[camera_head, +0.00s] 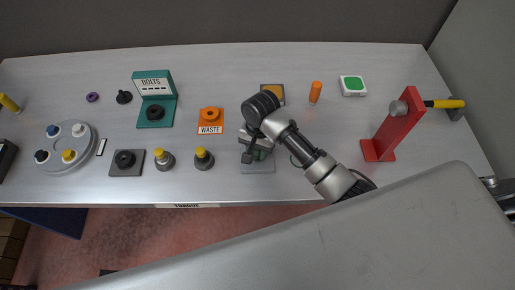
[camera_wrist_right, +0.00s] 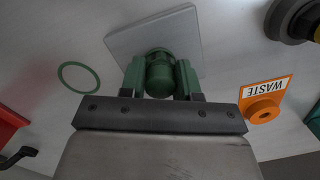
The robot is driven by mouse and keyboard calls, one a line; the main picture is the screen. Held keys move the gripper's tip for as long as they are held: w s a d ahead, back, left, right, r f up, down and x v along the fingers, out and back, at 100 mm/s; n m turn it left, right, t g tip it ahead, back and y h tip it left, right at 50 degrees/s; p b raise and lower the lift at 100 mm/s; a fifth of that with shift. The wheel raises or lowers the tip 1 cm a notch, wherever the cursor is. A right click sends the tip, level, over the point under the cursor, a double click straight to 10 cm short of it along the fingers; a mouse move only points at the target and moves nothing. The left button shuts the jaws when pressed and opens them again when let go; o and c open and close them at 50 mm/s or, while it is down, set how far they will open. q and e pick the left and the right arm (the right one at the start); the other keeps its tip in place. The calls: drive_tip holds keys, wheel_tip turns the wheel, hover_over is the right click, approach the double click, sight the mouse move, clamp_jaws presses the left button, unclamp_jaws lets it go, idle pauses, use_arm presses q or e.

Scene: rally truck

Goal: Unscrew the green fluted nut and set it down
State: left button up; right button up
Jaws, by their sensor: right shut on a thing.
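The green fluted nut (camera_wrist_right: 159,72) is between my right gripper's fingers in the right wrist view, over a light grey square plate (camera_wrist_right: 150,32). In the head view my right gripper (camera_head: 257,150) is low over the same plate (camera_head: 258,168) and hides most of the nut. The right gripper (camera_wrist_right: 160,80) is shut on the nut, with one finger on each side. Whether the nut still sits on a thread is hidden. My left gripper is not in view.
A thin green ring (camera_wrist_right: 78,77) lies beside the plate. An orange WASTE holder (camera_head: 210,117) and yellow-topped posts (camera_head: 204,158) stand to the left. A red upright stand (camera_head: 394,125) is at the right.

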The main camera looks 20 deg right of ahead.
drive_tip(key=n, duration=0.5)
drive_tip(key=n+h, duration=0.1)
drive_tip(key=n, duration=0.4)
drive_tip(key=o, duration=0.5)
